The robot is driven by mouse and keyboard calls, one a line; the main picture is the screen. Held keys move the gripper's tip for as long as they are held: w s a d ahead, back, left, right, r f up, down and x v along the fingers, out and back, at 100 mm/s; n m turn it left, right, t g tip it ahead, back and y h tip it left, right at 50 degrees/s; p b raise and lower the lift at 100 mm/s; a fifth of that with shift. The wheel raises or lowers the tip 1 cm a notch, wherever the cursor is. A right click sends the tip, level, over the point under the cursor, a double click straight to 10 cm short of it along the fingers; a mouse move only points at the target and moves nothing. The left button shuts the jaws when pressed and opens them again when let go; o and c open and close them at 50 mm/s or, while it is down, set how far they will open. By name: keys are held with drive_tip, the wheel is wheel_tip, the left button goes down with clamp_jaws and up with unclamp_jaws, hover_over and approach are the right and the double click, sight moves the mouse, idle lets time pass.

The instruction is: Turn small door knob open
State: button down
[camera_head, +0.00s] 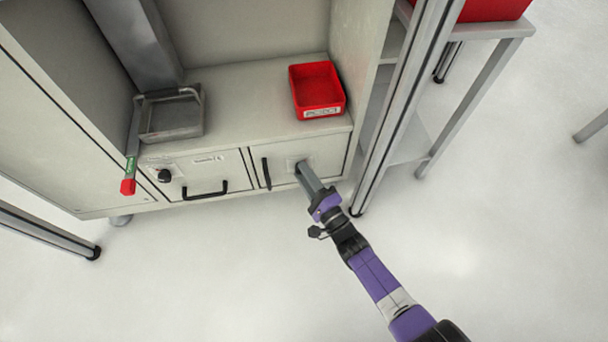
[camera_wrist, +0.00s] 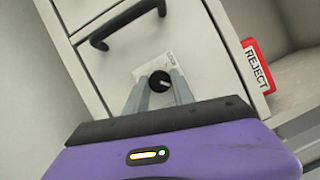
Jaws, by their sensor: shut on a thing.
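The small door (camera_head: 331,155) is the right one of two low fronts under the cabinet's ledge, and it looks closed. It has an upright black handle (camera_head: 266,173) at its left, which also shows in the wrist view (camera_wrist: 122,24). In the wrist view a round black knob (camera_wrist: 159,81) with a light pointer line sits on a white label plate. My gripper (camera_wrist: 160,86) has a grey finger on each side of the knob, shut on it. In the head view my gripper (camera_head: 301,170) reaches the door from the lower right and hides the knob.
Left of the door is a front with another black knob (camera_head: 164,176) and a black handle (camera_head: 205,190). On the ledge stand a red bin (camera_head: 322,113) and a grey metal tray (camera_head: 174,135). A metal post (camera_head: 385,130) stands close right. The floor in front is clear.

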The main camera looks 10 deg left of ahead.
idle(0.3)
drive_tip(key=c, duration=1.1)
unclamp_jaws()
drive_tip(key=shift+o, duration=0.2)
drive_tip(key=shift+s+d, duration=0.1)
drive_tip(key=p+v, duration=0.4)
drive_tip(key=v, duration=0.3)
drive_tip(key=shift+s+d, duration=0.15)
drive_tip(key=shift+s, duration=0.1)
